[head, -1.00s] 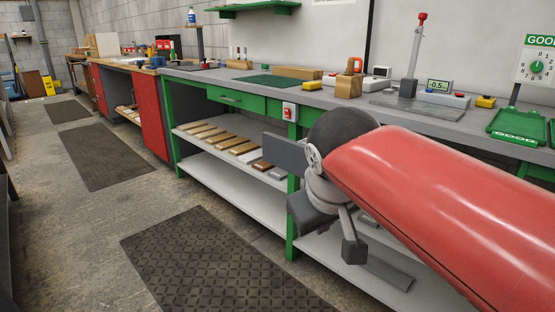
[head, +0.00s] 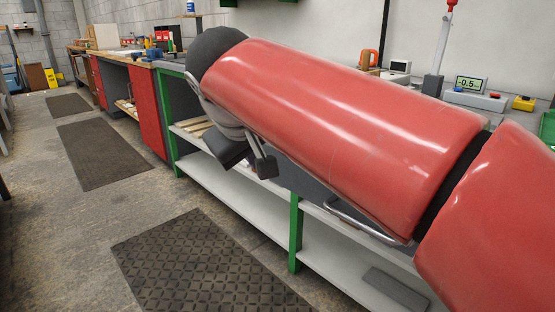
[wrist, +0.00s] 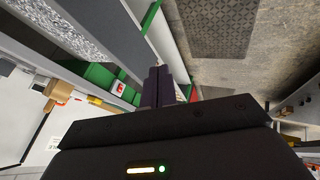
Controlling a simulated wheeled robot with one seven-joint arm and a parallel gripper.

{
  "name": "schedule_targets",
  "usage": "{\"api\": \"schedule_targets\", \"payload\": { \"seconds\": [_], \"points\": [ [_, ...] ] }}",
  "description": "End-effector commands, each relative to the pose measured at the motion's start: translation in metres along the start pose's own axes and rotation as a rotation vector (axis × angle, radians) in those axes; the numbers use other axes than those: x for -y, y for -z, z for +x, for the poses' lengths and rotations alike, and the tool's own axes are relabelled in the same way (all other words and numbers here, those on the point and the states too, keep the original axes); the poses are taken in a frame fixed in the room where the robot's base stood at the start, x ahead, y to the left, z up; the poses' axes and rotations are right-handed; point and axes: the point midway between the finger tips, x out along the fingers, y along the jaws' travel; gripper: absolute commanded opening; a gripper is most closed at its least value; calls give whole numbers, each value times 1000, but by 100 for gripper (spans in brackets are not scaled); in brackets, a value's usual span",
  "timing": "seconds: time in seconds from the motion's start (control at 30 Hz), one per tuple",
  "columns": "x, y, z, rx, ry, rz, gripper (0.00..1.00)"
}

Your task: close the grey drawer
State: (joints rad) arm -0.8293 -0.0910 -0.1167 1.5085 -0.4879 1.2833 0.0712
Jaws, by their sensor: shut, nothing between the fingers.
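The grey drawer (head: 300,181) shows in the head view only as a strip of its grey front with a curved silver handle (head: 365,222), below my red arm. My arm covers most of it, so how far it stands open cannot be told there. In the wrist view a long grey panel (wrist: 112,42), which appears to be part of the drawer, runs beside a speckled grey surface. My gripper (wrist: 157,74) shows in the wrist view with its dark fingers together and empty, near the end of that panel. I cannot tell whether they touch it.
The green-framed bench has a white lower shelf (head: 245,200) and a green leg (head: 295,232). A grey bar (head: 395,288) lies on the shelf. A yellow box (head: 524,103) and a display (head: 470,84) stand on the bench top. The floor with a dark mat (head: 200,265) is clear.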

Motion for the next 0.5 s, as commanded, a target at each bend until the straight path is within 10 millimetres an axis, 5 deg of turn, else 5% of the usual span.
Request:
{"api": "schedule_targets", "payload": {
  "seconds": [0.17,0.5],
  "points": [
    [1,0,16,2,0,-2,0],
    [1,-1,87,4,-1,-3,0]
  ]
}}
